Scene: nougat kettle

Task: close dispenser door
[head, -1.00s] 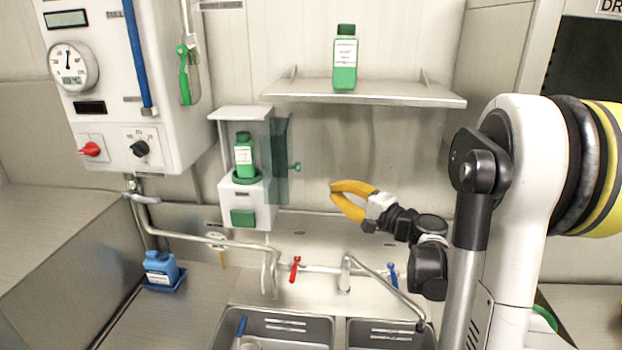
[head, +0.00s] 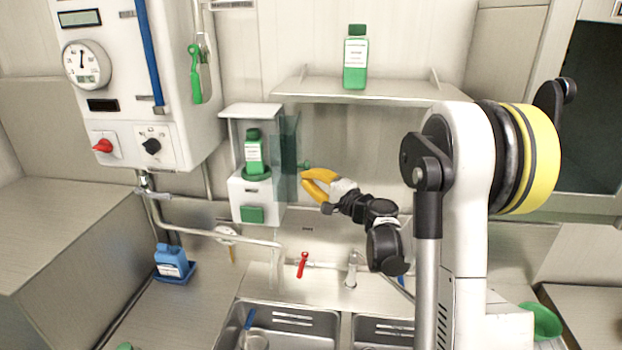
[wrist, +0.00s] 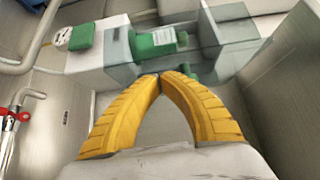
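The dispenser (head: 249,203) is a white wall unit with a green bottle (head: 254,155) standing inside. Its door (head: 285,160) is a see-through greenish panel standing open on the right side, with a green knob (head: 305,165) facing right. My gripper (head: 304,177) has yellow fingers whose tips meet, with nothing held between them. It is just right of the door, close to the knob. In the wrist view the fingertips (wrist: 160,76) meet close to the green knob (wrist: 187,70), which is partly behind the right finger. I cannot tell whether they touch it.
A metal shelf (head: 385,90) with a green bottle (head: 356,58) is above and right of the dispenser. A control box (head: 140,80) hangs to the left. Below are a sink (head: 290,318), a red-handled tap (head: 302,265) and a blue bottle (head: 171,261) in a tray.

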